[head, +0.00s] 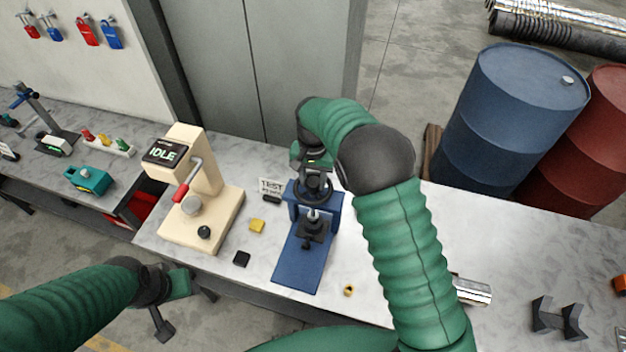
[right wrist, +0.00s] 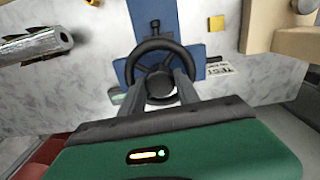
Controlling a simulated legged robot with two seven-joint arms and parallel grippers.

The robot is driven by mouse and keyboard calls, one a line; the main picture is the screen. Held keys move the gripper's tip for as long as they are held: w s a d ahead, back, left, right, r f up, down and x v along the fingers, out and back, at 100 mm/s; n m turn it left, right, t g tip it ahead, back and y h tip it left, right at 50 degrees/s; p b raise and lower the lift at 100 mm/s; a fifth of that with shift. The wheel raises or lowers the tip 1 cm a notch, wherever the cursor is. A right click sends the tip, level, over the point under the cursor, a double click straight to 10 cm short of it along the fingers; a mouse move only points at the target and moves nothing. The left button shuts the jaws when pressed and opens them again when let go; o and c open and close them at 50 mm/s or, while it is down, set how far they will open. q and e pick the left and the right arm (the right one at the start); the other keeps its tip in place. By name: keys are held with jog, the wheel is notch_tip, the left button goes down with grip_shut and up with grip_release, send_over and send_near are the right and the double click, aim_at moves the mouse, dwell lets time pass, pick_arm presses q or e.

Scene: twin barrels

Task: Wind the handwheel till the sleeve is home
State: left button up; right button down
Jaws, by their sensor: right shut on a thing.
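The black handwheel (head: 314,191) sits on top of a blue press (head: 298,262) on the bench. It also shows in the right wrist view (right wrist: 151,46) in front of the press (right wrist: 132,16). In the head view my right forearm and gripper body hide part of the wheel. A bright metal piece (head: 313,215) shows under the wheel; I cannot tell if it is the sleeve or how it is seated. My left gripper (head: 162,322) hangs low at the left, away from the press; its jaw state is unclear.
A cream machine with an IDLE screen (head: 164,152) and red-handled lever stands left of the press. Small yellow (head: 257,226) and black (head: 242,258) blocks and a brass ring (head: 349,290) lie nearby. A metal cylinder (head: 472,290) and dark V-blocks (head: 558,318) lie right.

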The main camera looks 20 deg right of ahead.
aim_at(312, 179)
jog(key=c, duration=1.2)
grip_release()
jog(key=shift+w, duration=0.15)
jog(key=shift+o, duration=0.2)
jog(key=shift+r, duration=0.1)
notch_tip(312, 179, up, 8)
jog(key=b, duration=0.2)
jog(key=shift+w+b, duration=0.1)
jog(key=shift+b, duration=0.2)
notch_tip(312, 179, up, 8)
jog(key=shift+r+b, duration=0.25)
jog(key=shift+b, duration=0.05)
